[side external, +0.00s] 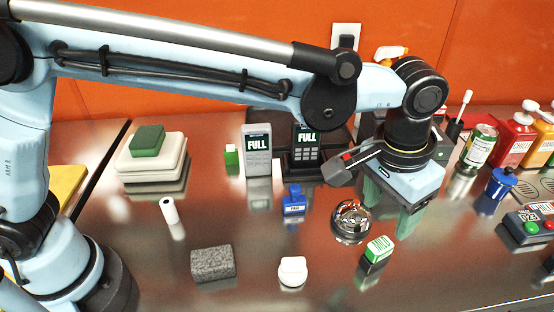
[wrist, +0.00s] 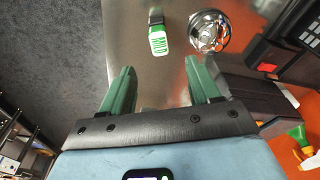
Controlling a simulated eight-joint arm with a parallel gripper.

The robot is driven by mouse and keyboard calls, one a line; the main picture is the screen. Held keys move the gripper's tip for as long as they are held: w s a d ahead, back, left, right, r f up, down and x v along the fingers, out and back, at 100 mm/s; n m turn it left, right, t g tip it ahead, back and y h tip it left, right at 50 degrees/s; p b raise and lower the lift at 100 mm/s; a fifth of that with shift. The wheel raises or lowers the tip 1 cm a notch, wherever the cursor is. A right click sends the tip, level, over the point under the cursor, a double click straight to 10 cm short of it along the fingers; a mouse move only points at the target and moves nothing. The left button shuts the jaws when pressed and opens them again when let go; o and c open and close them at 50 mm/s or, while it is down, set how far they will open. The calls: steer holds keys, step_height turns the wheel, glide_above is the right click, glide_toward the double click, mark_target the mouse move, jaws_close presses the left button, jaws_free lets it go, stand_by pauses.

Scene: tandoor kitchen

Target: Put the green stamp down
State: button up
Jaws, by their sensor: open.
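The green stamp seems to be the small block with a green-and-white lettered face (side external: 380,248) and a dark part, on the steel counter at the front, right of the middle. In the wrist view the stamp (wrist: 158,42) shows lettering like "MILD", with its black end away from me. My gripper (side external: 389,218) is open and empty, its green fingers pointing down above the counter, behind the stamp. In the wrist view the stamp lies ahead of the gap between the fingertips (wrist: 160,66), apart from both fingers.
A shiny metal bowl-like thing (side external: 350,222) stands close left of the stamp. A blue stamp (side external: 294,200), a white knob-like thing (side external: 292,271) and a grey block (side external: 213,263) stand farther left. A blue canister (side external: 496,188) and a button box (side external: 530,226) stand right. The front-right counter is clear.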

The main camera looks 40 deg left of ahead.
steer(key=a+r+n+t, duration=0.1)
steer(key=a+r, duration=0.1)
steer(key=a, duration=0.7)
steer(key=a+r+n+t, duration=0.1)
steer(key=a+r, duration=0.1)
steer(key=a, duration=0.8)
steer(key=s+a+f+n+t, duration=0.1)
steer(key=s+a+f, duration=0.1)
steer(key=s+a, duration=0.2)
steer(key=s+a+f+n+t, duration=0.1)
steer(key=s+a, duration=0.3)
steer(key=a, duration=0.6)
steer(key=shift+a+f+t+y, duration=0.3)
steer(key=shift+f+t+y, duration=0.15)
steer(key=shift+t, duration=0.35)
